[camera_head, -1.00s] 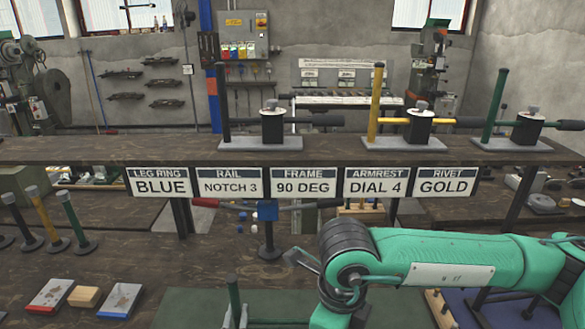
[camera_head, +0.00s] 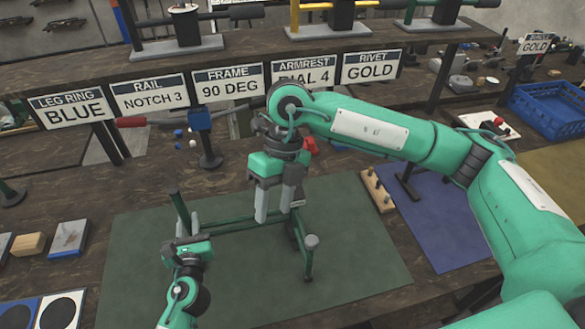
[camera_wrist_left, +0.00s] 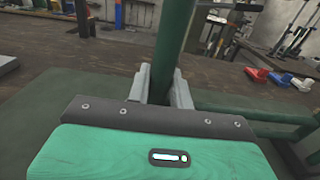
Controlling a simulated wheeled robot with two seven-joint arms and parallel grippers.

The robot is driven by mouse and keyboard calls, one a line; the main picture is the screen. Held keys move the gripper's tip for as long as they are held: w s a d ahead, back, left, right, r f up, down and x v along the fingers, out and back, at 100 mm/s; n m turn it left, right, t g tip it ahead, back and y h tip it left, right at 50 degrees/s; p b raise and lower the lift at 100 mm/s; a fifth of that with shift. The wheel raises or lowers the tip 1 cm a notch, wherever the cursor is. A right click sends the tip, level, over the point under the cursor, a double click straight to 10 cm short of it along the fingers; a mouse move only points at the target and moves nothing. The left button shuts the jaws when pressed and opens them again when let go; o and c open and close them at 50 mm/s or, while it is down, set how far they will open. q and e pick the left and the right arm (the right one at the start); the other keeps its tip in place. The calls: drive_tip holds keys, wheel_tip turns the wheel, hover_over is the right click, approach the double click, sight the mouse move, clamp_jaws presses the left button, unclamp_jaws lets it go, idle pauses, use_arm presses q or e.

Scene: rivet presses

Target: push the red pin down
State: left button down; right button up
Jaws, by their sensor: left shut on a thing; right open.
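A small red piece (camera_head: 310,146) shows just behind my right gripper in the head view; I cannot tell whether it is the red pin. My right gripper (camera_head: 275,210) is open, pointing down over the green frame (camera_head: 230,226) on the dark green mat. Its fingers are close to the frame's far bars; contact is unclear. My left gripper (camera_head: 183,228) is shut on the frame's upright green post (camera_head: 181,207). In the left wrist view the post (camera_wrist_left: 176,40) stands between the fingers.
A blue stand (camera_head: 203,135) holds a red-handled bar behind the frame. A wooden block with pegs (camera_head: 377,190) and a blue mat (camera_head: 440,225) lie to the right. A blue crate (camera_head: 548,110) is at far right. The green mat's front (camera_head: 250,290) is clear.

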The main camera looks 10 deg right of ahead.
drive_tip(key=w+d+m+g+y, duration=0.1)
drive_tip(key=w+m+y, duration=0.1)
drive_tip(key=m, duration=0.1)
drive_tip(key=w+d+m+g+y, duration=0.1)
drive_tip(key=w+d+m+y, duration=0.1)
drive_tip(key=m, duration=0.1)
drive_tip(key=w+d+f+m+g+y, duration=0.1)
drive_tip(key=w+d+m+y, duration=0.1)
drive_tip(key=w+m, duration=0.1)
drive_tip(key=shift+d, duration=0.2)
drive_tip(key=w+d+f+m+t+y, duration=0.1)
drive_tip(key=w+d+f+m+y, duration=0.1)
drive_tip(key=w+d+m+y, duration=0.3)
drive_tip(key=w+d+f+m+t+y, duration=0.1)
drive_tip(key=d+f+m+y, duration=0.1)
drive_tip(key=d+m+y, duration=0.4)
drive_tip(key=s+a, duration=0.1)
drive_tip(key=a, duration=0.2)
drive_tip(key=s+a+h, duration=0.1)
drive_tip(key=a, duration=0.2)
drive_tip(key=s+a+h, duration=0.1)
drive_tip(key=a, duration=0.2)
drive_tip(key=shift+a+r+m, duration=0.3)
drive_tip(key=shift+a+m, duration=0.1)
